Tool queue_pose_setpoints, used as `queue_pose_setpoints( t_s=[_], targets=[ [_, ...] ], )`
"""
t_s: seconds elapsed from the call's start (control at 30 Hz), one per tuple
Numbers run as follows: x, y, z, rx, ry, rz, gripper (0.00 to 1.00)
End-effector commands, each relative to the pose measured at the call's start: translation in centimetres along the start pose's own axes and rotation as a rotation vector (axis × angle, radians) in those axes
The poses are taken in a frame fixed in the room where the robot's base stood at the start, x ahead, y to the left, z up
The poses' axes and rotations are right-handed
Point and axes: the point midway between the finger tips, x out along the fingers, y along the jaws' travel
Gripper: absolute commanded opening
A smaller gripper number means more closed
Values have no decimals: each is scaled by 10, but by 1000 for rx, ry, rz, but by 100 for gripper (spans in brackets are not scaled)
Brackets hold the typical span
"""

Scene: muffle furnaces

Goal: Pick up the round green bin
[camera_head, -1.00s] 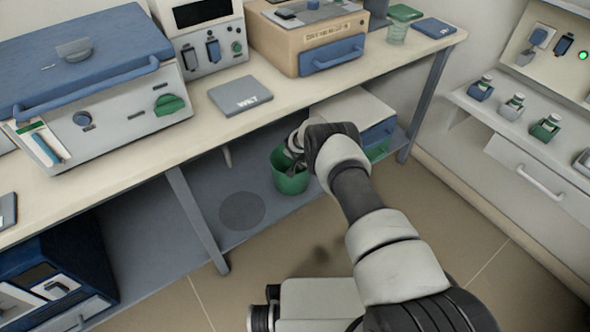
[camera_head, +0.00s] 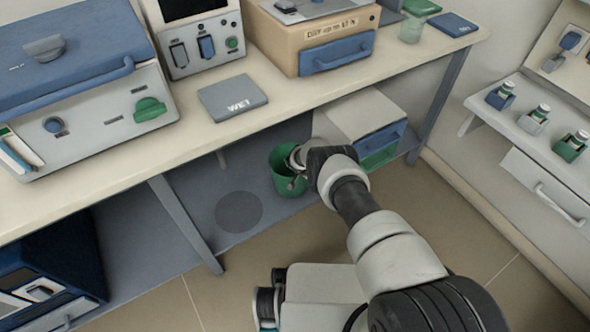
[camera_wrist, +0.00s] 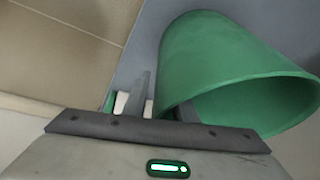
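The round green bin (camera_head: 287,180) stands upright on the grey lower shelf under the bench. My gripper (camera_head: 297,172) is at the bin's right side, and the arm hides part of the rim there. In the wrist view the bin (camera_wrist: 225,60) fills the upper right with its mouth facing the camera. My gripper (camera_wrist: 163,105) seems to straddle the bin's wall, one finger outside and one inside the mouth. The fingers look apart, with a small gap between the outer finger and the wall. The inner fingertip is partly hidden.
A dark round patch (camera_head: 239,212) lies on the shelf left of the bin. A white box with blue and green drawers (camera_head: 362,125) stands close on the right. The bench top (camera_head: 290,98) overhangs behind, and a bench leg (camera_head: 185,225) stands at left.

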Motion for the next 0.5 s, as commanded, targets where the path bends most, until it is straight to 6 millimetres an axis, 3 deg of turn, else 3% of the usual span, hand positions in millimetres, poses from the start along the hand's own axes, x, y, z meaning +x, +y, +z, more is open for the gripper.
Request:
queue_pose_setpoints(
  t_s=[0.33,0.5],
  targets=[
    [3,0,5,0,1,-1,25],
    [3,1,5,0,1,-1,0]
  ],
)
